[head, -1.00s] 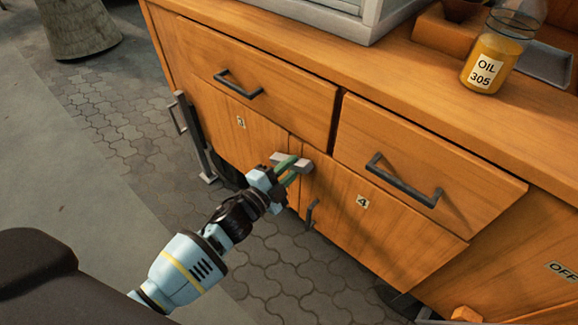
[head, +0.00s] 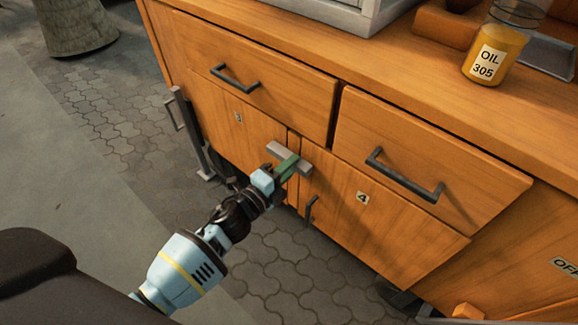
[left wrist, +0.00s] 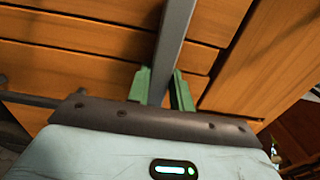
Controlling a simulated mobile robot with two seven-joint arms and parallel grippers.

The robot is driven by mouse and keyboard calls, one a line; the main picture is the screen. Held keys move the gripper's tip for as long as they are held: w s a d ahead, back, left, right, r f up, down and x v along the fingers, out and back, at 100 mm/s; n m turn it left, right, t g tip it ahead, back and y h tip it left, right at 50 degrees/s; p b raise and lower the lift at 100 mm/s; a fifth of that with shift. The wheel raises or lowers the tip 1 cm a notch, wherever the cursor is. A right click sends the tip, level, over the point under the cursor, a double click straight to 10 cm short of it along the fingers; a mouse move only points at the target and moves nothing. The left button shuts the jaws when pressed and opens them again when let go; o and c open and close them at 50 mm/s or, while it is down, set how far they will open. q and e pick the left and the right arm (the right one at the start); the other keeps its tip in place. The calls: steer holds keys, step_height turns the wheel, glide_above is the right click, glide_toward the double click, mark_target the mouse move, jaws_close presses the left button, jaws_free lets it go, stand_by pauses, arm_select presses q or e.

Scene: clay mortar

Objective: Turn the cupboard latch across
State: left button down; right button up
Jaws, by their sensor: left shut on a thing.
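The cupboard latch (head: 302,166) is a grey bar at the seam between the lower doors marked 3 and 4. It lies across the seam, roughly in line with the drawers' bottom edges. My left gripper (head: 287,167) is shut on the latch, its green fingers covering the bar's middle. In the left wrist view the latch (left wrist: 176,40) runs between the two green fingers (left wrist: 160,88). The far side of the latch and its pivot are hidden. My right gripper is not in view.
Door 4 (head: 385,220) has a small dark handle (head: 310,210) just below the latch. Drawer handles (head: 403,176) stick out above. An oil jar (head: 487,60) stands on the worktop.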

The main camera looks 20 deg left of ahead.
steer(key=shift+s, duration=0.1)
arm_select(q)
steer(key=c, duration=1.3)
jaws_free()
steer(key=shift+c, duration=0.2)
steer(key=shift+o, duration=0.5)
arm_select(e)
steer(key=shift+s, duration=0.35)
arm_select(q)
steer(key=p+v, duration=0.1)
steer(key=v, duration=0.7)
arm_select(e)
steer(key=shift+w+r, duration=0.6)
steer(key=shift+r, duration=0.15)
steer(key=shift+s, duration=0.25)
